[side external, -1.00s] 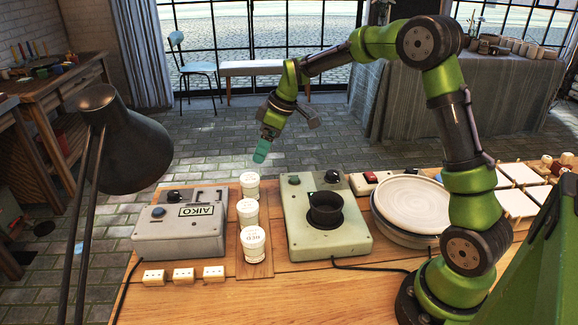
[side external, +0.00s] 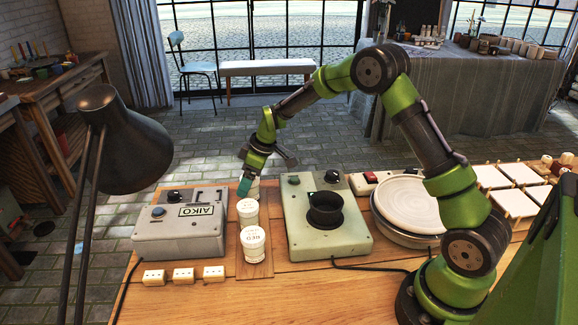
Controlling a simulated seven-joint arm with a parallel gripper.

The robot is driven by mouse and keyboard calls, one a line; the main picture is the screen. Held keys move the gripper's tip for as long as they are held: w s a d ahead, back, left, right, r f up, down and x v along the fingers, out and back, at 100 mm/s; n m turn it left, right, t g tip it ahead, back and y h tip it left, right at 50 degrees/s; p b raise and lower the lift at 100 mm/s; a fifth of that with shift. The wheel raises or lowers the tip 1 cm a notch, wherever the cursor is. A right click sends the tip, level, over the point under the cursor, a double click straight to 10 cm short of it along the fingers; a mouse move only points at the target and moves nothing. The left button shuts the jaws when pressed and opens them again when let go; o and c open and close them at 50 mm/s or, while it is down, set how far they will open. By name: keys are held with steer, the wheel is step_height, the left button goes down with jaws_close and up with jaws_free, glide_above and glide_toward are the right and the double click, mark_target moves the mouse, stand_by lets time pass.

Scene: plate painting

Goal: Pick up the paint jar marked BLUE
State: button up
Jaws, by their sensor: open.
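Three white paint jars stand in a row on a narrow wooden board (side external: 254,271). The nearest jar (side external: 253,246) carries lettering that looks like RED. The middle jar (side external: 247,212) has a mark too small to read. The far jar (side external: 255,190) is mostly hidden behind my fingers, and its mark does not show, so I cannot tell which jar is marked BLUE. My gripper (side external: 244,188) points down with its teal fingers at the far jar. It is open. I cannot tell whether the fingers are around the jar or beside it.
A grey AIKO box (side external: 180,243) stands left of the board. A pale green machine with a black cup (side external: 325,209) stands close on the right. A round white plate (side external: 409,203) lies farther right. A black lamp (side external: 125,145) rises at the left. Small white blocks (side external: 184,274) lie in front.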

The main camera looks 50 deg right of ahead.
steer(key=shift+c, duration=0.4)
steer(key=c, duration=1)
steer(key=shift+c, duration=0.2)
steer(key=shift+r, duration=0.1)
